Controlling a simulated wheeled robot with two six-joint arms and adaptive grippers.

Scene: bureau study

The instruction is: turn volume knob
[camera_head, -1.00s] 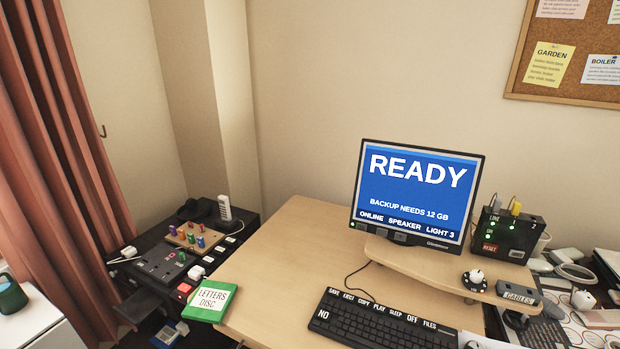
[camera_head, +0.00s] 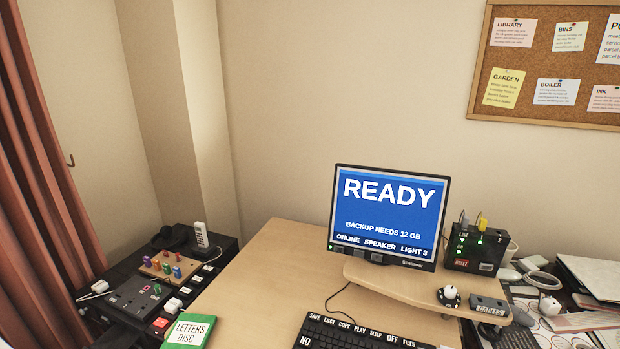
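A small round white knob on a black dial base (camera_head: 449,294) sits near the right front of the wooden monitor riser (camera_head: 400,282). It looks like a volume knob, but no label on it can be read. The monitor (camera_head: 388,215) behind it reads "READY", "BACKUP NEEDS 12 GB" and "ONLINE SPEAKER LIGHT 3". Neither of my grippers is in view.
A black box with green lights and a red RESET label (camera_head: 475,250) stands behind. A black keyboard (camera_head: 355,335) lies in front. The desk's left part (camera_head: 262,280) is clear.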

